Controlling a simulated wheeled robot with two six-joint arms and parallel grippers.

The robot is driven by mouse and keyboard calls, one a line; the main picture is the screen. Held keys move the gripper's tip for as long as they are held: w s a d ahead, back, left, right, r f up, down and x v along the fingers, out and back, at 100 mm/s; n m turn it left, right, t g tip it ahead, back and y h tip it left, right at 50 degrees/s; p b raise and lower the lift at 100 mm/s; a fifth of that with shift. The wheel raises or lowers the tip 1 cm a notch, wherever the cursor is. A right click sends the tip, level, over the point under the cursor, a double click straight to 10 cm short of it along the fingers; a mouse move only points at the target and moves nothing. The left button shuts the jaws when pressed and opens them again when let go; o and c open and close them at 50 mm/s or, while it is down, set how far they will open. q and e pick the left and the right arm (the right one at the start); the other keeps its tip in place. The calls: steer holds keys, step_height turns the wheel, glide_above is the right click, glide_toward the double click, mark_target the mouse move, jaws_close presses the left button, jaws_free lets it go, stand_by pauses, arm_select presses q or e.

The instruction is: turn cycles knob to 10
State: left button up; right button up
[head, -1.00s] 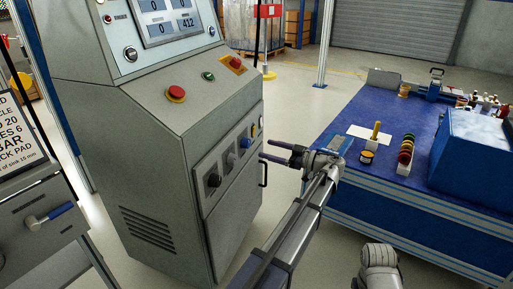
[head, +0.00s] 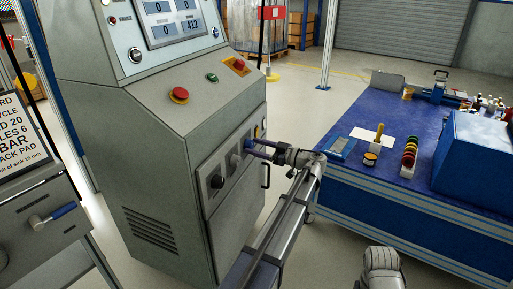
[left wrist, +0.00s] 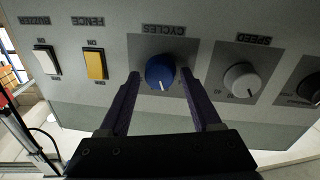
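The cycles knob (left wrist: 160,72) is blue with a pale pointer line, on a dark plate under the label CYCLES, which appears upside down in the left wrist view. My left gripper (left wrist: 159,80) is open, with one finger on each side of the knob; I cannot tell whether either finger touches it. In the head view my left gripper (head: 258,149) reaches the control panel, and its fingers largely cover the blue knob. My right arm shows at the bottom right of the head view; its gripper fingers are not visible.
The grey speed knob (left wrist: 240,79) is beside the cycles knob. A blue workbench (head: 345,110) stands to the right. A red emergency button (head: 179,95) is above the panel.

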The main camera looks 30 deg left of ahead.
arm_select(q)
jaws_close()
stand_by(0.3)
steer(key=shift+m, duration=0.3)
steer(key=m, duration=0.2)
steer(key=shift+r+m+p, duration=0.1)
steer(key=shift+m+p, duration=0.3)
steer(key=m, duration=0.4)
steer(key=shift+g+h+p, duration=0.3)
steer(key=shift+p, duration=0.05)
steer(key=m, duration=0.4)
steer(key=shift+w, duration=0.1)
steer(key=shift+m+g+h+p, duration=0.3)
steer(key=shift+m+g, duration=0.1)
steer(key=shift+m, duration=1.4)
